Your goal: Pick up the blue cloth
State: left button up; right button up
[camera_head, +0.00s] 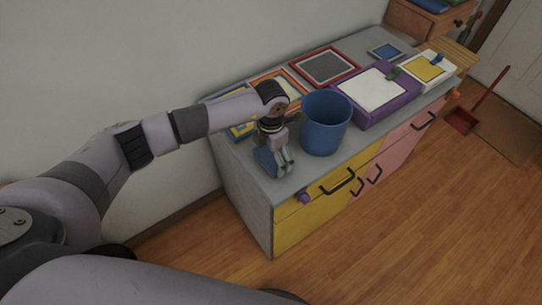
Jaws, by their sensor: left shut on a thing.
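The blue cloth (264,163) is a small folded-looking blue piece at the near left end of the grey cabinet top (240,165). My left gripper (281,165) points down over it and is shut on it. The fingers hide part of the cloth. I cannot tell whether the cloth still touches the top. My right gripper is out of view.
A blue bin (325,122) stands close to the right of my left gripper. Behind it lie a red-framed picture (324,66) and other frames. A purple box (378,92) and a white-and-yellow box (424,69) stand farther right. Open wooden floor (400,235) lies in front.

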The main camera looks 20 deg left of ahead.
aim_at(271, 156)
pick_arm(q)
notch_tip(271, 156, up, 20)
jog(key=b, duration=0.2)
jog(key=shift+f+b, duration=0.15)
jog(key=shift+b, duration=0.15)
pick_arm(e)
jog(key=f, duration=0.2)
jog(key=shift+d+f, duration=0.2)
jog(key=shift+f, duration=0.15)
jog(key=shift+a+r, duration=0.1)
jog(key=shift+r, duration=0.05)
